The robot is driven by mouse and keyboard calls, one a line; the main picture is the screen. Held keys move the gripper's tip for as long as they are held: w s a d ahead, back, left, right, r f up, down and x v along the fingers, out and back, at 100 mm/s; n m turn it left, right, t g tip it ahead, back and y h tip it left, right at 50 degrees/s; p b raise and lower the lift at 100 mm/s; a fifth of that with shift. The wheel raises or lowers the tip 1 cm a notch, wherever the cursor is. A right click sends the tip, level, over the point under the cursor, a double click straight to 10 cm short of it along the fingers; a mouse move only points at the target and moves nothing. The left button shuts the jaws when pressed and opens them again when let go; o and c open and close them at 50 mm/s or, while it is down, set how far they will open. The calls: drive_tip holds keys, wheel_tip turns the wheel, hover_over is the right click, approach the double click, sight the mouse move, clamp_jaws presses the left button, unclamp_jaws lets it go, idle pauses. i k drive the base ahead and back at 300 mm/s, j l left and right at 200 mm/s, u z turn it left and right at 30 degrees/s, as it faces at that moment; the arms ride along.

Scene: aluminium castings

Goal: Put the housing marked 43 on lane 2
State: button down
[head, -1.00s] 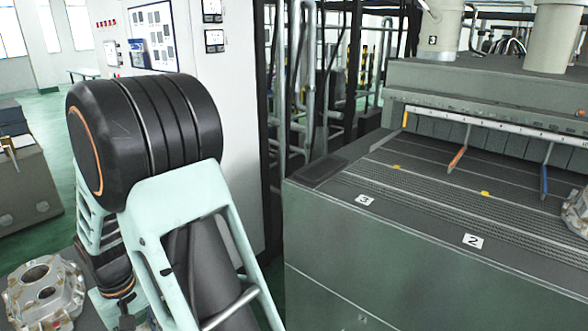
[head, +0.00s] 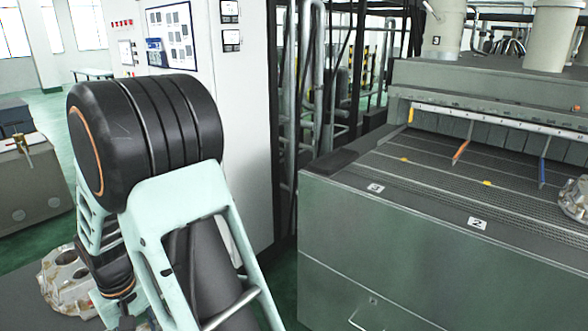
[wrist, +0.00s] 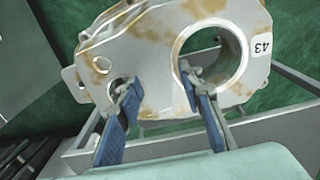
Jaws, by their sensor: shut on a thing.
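The housing marked 43 (wrist: 155,60) fills the upper wrist view, pale metal with brown stains, a large bore and a smaller hole. Its tag (wrist: 262,46) is at the right. My gripper (wrist: 158,92) is shut on it, one blue finger at the small hole and the other in the large bore, with the wall between them. Green floor shows around it, so it is held up. My gripper and this housing cannot be made out in the head view. Lane 2 (head: 498,197) lies on the grey conveyor top behind tag 2 (head: 478,223); its visible part is bare.
Tag 3 (head: 375,188) marks the lane to the left. An orange divider (head: 461,150) and a blue divider (head: 543,166) hang over the lanes. Another casting (head: 574,199) sits at the right edge. One more casting (head: 62,278) is at lower left, partly behind my arm.

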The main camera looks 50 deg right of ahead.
sight(491, 184)
drive_tip(key=j, duration=0.4)
drive_tip(key=z, duration=2.95)
